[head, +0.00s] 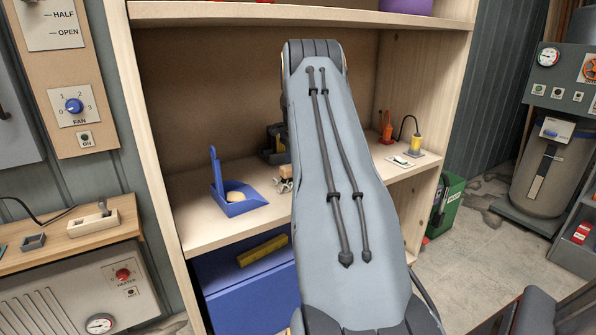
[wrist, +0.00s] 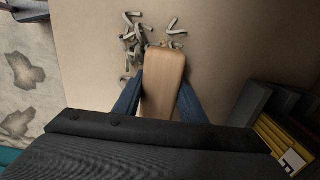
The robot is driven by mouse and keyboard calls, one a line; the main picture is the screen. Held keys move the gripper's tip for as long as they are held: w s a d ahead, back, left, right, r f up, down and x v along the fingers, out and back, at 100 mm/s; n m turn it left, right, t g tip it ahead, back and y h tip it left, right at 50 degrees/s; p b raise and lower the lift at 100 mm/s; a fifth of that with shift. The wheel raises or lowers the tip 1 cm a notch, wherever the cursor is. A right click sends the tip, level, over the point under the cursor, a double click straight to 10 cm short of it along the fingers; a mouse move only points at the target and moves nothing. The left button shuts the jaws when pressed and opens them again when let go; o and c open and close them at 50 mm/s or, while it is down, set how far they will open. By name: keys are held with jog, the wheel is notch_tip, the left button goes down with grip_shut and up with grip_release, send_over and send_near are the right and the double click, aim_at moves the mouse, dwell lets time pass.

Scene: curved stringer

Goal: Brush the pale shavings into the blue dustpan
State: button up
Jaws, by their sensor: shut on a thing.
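The blue dustpan (head: 243,206) sits on the wooden shelf, its handle upright at the back, with a pale roundish thing in its pan. Pale curled shavings (head: 284,187) lie on the shelf just right of it. They also show in the wrist view (wrist: 131,38), scattered around and left of the far end of a wooden brush (wrist: 164,90). My gripper (wrist: 161,78) is shut on the brush, one blue finger on each side. The brush's wooden end (head: 286,171) shows beside my arm in the head view. The bristles are mostly hidden, and the dustpan is not identifiable in the wrist view.
A dark and yellow tool (head: 276,144) stands behind the brush, and a dark thing with yellow stripes (wrist: 284,145) is at the wrist view's right. An orange bottle (head: 387,128) and a yellow-based device (head: 416,145) stand farther right. Bare shelf lies left of the dustpan.

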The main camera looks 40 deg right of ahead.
aim_at(270, 188)
jog(key=shift+w+a+f+p, duration=0.1)
jog(key=shift+w+a+p, duration=0.05)
jog(key=shift+a, duration=0.55)
jog(key=shift+w+a+p, duration=0.15)
jog(key=shift+a, duration=0.5)
jog(key=shift+w+a+f+p, duration=0.15)
jog(key=shift+w+a+p, duration=0.05)
jog(key=shift+a, duration=0.8)
jog(key=shift+w+a+f+p, duration=0.15)
jog(key=shift+w+a, duration=0.05)
jog(key=shift+a, duration=0.8)
jog(key=shift+c, duration=0.4)
jog(key=shift+w+a, duration=0.2)
jog(key=shift+a, duration=0.55)
jog(key=shift+w+a, duration=0.15)
jog(key=shift+a, duration=0.6)
jog(key=shift+p, duration=0.3)
jog(key=shift+d+r+p, duration=0.1)
jog(key=shift+r+p, duration=1)
jog(key=shift+r, duration=2.1)
notch_tip(270, 188, up, 3)
jog(key=shift+p, duration=0.6)
